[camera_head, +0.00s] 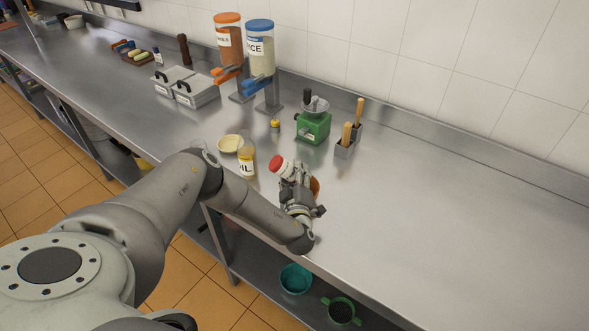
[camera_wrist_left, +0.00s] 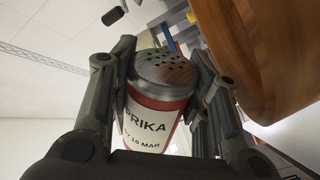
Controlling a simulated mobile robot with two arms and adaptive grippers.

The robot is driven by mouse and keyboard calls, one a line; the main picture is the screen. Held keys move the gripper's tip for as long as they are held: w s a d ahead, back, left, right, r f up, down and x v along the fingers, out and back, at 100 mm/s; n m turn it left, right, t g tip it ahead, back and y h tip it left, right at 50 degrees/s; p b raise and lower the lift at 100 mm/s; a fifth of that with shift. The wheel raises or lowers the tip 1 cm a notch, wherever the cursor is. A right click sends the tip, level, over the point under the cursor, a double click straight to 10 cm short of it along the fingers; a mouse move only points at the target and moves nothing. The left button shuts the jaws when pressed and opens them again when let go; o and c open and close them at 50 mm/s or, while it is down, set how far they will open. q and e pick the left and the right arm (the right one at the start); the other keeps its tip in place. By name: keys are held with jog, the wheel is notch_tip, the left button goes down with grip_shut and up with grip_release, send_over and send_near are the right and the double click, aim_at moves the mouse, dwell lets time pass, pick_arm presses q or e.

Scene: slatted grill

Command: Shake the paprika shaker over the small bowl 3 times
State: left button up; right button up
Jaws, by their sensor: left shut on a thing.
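The paprika shaker (camera_wrist_left: 154,105) is held between the fingers of my left gripper (camera_wrist_left: 160,100). In the left wrist view it has a silver perforated lid, red bands and a white label reading "PRIKA". In the head view its red and white end (camera_head: 276,163) sticks out to the left of my left gripper (camera_head: 288,172), so it looks tipped over. A brown wooden bowl (camera_head: 316,187) shows partly behind the gripper; it also fills the upper right of the left wrist view (camera_wrist_left: 270,50). Its inside is hidden. My right gripper is not in view.
An oil bottle (camera_head: 247,163) and a cream-coloured dish (camera_head: 230,143) stand left of the gripper. A green grinder (camera_head: 313,127) and a holder with wooden-handled tools (camera_head: 345,149) stand behind. The steel counter (camera_head: 450,210) is clear to the right.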

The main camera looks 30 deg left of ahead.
pick_arm(q)
jog(key=shift+s+r, duration=0.1)
jog(key=shift+r, duration=0.15)
notch_tip(320, 180, up, 3)
jog(key=p, duration=0.3)
jog(key=shift+f+p, duration=0.1)
jog(key=shift+p, duration=0.3)
jog(key=shift+r, duration=0.35)
notch_tip(320, 180, up, 3)
jog(key=shift+r, duration=0.15)
notch_tip(320, 180, down, 7)
jog(key=b, duration=0.3)
jog(key=shift+b, duration=0.4)
